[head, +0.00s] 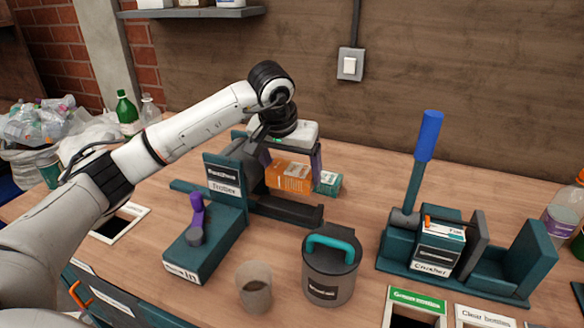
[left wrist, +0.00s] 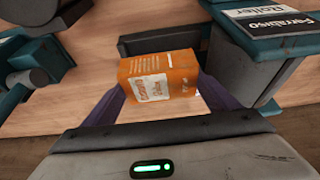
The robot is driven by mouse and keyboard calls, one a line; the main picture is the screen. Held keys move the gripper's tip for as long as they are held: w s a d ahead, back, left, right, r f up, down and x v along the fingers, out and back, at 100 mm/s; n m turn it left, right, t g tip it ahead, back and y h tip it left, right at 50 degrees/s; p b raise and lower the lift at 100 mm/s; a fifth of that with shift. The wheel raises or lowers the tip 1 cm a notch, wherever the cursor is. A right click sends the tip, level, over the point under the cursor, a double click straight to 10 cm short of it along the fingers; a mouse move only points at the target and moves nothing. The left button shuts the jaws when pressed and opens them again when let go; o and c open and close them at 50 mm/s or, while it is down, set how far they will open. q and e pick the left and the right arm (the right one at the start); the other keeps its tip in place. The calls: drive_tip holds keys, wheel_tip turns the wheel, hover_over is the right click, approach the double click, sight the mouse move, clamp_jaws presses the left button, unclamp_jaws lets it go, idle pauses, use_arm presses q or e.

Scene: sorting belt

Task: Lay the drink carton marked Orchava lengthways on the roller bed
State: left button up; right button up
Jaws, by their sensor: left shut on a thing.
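My left gripper (head: 291,168) is shut on an orange drink carton (head: 288,178), a purple finger on either side. The carton also shows in the left wrist view (left wrist: 175,75) between the fingers; its lettering is too blurred to read for certain. A dark grey bar (head: 288,209) of the station lies in front of the carton. I cannot tell whether the carton touches anything below. My right gripper is in neither view.
A lidded grey can (head: 331,277) and a cup (head: 254,288) stand in front.

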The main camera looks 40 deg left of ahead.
use_arm(q)
wheel_tip(320, 180, down, 2)
drive_tip(key=shift+f+b, duration=0.15)
drive_tip(key=shift+b, duration=0.5)
drive_tip(key=shift+f+b, duration=0.45)
drive_tip(key=shift+f, duration=0.35)
drive_tip(key=shift+f+b, duration=0.4)
drive_tip(key=shift+f, duration=0.7)
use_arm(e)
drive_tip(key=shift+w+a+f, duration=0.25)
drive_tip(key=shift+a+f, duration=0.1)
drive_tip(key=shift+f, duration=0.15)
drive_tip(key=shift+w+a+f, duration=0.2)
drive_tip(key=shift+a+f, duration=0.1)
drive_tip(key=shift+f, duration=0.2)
